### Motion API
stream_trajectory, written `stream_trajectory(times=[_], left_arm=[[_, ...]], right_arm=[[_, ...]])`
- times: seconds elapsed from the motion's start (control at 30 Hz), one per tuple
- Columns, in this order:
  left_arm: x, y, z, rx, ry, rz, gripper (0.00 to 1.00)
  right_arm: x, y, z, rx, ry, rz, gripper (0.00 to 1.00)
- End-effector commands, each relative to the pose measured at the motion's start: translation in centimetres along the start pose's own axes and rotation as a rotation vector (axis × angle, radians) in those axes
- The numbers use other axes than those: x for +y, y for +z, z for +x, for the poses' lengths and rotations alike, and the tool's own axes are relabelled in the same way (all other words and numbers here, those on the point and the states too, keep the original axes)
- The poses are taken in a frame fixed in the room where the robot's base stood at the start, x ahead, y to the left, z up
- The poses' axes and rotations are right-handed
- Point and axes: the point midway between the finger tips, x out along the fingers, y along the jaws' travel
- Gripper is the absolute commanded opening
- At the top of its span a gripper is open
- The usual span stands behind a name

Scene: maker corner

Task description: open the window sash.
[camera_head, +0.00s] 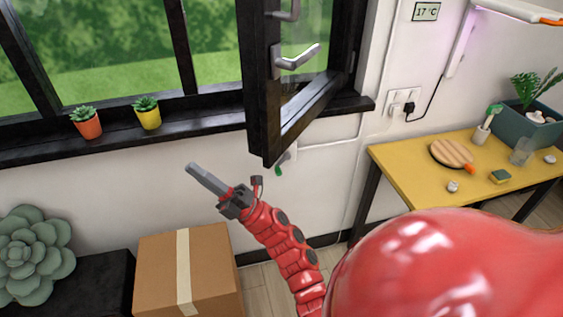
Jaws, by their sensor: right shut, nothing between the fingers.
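The window sash (258,85) has a black frame and stands swung inward, open at an angle from the black window frame (180,45). Its silver handle (298,58) points to the right on the sash's near stile. My right gripper (194,172), at the end of a red arm, is shut and empty. It is in front of the white wall below the sill, to the left of and below the sash's lower corner, apart from it. My left gripper is not in view.
Two potted succulents, one in an orange pot (87,125) and one in a yellow pot (148,118), stand on the black sill (200,118) left of the sash. A cardboard box (210,265) stands below. A yellow table (405,172) with small items is at right.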

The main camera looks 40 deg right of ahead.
Motion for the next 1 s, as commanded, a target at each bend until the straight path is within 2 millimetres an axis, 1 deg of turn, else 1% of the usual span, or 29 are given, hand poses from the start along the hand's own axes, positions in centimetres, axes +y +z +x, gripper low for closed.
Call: stream_trajectory(times=[0.03,0.1,0.17,0.2,0.27,0.3,0.37,0.4,0.47,0.5,0.63,0.7,0.77,0.8,0.87,0.93,1.0], left_arm=[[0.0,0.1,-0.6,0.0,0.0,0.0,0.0],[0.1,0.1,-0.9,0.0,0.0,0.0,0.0],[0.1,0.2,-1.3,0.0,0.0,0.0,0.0],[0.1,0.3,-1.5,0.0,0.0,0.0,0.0],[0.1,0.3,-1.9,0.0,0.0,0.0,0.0],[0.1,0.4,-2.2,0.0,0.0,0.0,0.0],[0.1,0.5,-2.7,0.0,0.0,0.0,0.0],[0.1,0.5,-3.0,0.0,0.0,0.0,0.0],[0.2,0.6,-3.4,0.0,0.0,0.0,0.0],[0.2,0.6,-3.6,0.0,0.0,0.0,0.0],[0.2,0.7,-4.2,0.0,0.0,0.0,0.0],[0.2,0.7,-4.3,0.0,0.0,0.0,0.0],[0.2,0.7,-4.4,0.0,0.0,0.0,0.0],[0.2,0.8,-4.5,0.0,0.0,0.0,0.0],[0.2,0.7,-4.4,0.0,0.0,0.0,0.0],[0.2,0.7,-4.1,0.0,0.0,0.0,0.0],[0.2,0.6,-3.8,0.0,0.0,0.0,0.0]], right_arm=[[2.4,-0.1,-1.7,0.038,0.016,-0.075,0.0],[4.8,0.5,-2.5,0.081,-0.001,-0.214,0.0],[6.5,1.4,-3.5,0.101,-0.038,-0.353,0.0],[7.8,2.0,-4.4,0.115,-0.071,-0.453,0.0],[9.5,2.7,-5.8,0.144,-0.133,-0.612,0.0],[10.6,3.2,-6.8,0.166,-0.182,-0.72,0.0],[12.0,3.9,-8.7,0.198,-0.271,-0.879,0.0],[12.9,4.3,-10.0,0.219,-0.339,-0.983,0.0],[14.1,4.9,-12.2,0.252,-0.448,-1.123,0.0],[14.8,5.2,-13.7,0.275,-0.523,-1.204,0.0],[16.6,6.1,-18.1,0.339,-0.743,-1.395,0.0],[17.4,6.5,-19.9,0.361,-0.831,-1.455,0.0],[17.9,6.7,-21.0,0.376,-0.887,-1.486,0.0],[18.0,6.7,-21.4,0.384,-0.912,-1.5,0.0],[18.1,6.8,-21.7,0.393,-0.933,-1.511,0.0],[17.9,6.9,-21.6,0.396,-0.941,-1.515,0.0],[17.4,7.1,-21.0,0.397,-0.939,-1.513,0.0]])
